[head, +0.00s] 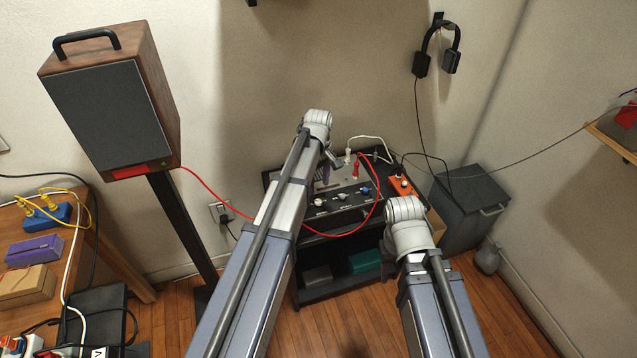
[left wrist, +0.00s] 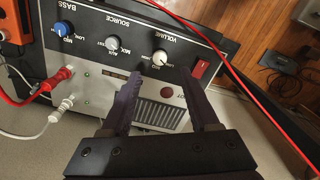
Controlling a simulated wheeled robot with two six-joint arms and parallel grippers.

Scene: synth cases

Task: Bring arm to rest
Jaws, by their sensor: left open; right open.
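My left arm (head: 290,195) reaches from the bottom of the head view to the amplifier (head: 342,209) on the dark rack. In the left wrist view my left gripper (left wrist: 166,85) is open, with its two dark fingers apart in front of the amplifier's top (left wrist: 100,95). Nothing is between the fingers but the vent and a round red button behind them. I cannot tell whether they touch it. My right arm (head: 425,285) is raised in front of the rack's right side; its gripper is hidden behind the wrist.
A red cable (head: 222,200) runs from the speaker (head: 110,100) to the amplifier, passing behind my left arm. An orange power strip (head: 401,187) is at the rack's right. A grey cabinet (head: 468,210) stands right of it. Headphones (head: 438,48) hang on the wall. A cluttered table is at left.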

